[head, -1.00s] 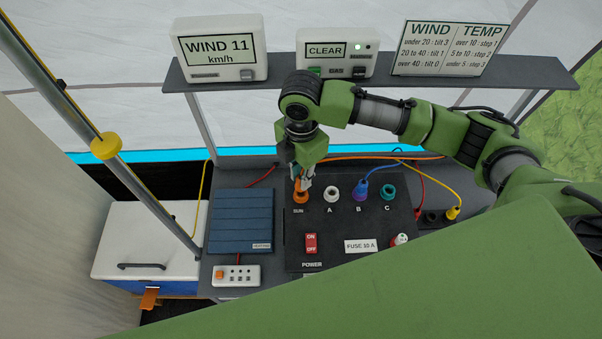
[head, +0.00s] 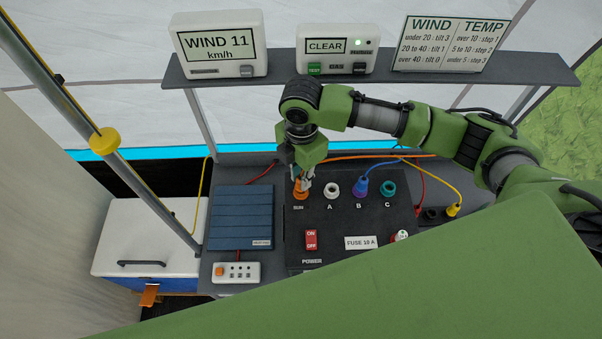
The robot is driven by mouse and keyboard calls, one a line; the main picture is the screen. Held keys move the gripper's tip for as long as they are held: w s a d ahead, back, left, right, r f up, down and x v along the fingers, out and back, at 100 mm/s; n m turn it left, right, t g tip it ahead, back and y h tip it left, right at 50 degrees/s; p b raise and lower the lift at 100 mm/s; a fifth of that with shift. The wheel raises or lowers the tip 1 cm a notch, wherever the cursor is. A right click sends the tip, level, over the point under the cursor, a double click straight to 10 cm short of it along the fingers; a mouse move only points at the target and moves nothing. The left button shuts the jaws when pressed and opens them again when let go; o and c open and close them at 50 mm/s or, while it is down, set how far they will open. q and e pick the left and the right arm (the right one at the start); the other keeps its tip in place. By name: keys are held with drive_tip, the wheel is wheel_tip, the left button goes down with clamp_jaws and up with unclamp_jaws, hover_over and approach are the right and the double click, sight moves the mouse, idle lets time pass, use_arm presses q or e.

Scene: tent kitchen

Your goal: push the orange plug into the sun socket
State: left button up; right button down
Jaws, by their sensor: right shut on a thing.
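My right gripper (head: 304,183) points down over the left end of the socket row on the dark panel (head: 335,228). It is shut on the orange plug (head: 298,187), of which only a small part shows between the fingers. The orange-rimmed sun socket (head: 299,196), marked SUN, is directly below the plug. The two seem to touch, but the fingers hide how deep the plug sits. An orange cable (head: 372,156) runs behind the gripper to the right. My left gripper is not in view.
Right of it are white socket A (head: 331,190), socket B with a blue plug (head: 361,187) and teal socket C (head: 389,189). A red power switch (head: 311,240) is below. A blue heat pad (head: 241,218) lies left. A shelf (head: 285,79) with displays runs behind.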

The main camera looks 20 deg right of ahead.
drive_tip(key=shift+f, duration=0.55)
drive_tip(key=c, duration=1.8)
unclamp_jaws()
drive_tip(key=shift+c, duration=0.2)
drive_tip(key=shift+r, duration=0.25)
wheel_tip(320, 180, up, 12)
drive_tip(key=shift+f, duration=0.2)
drive_tip(key=shift+s, duration=0.1)
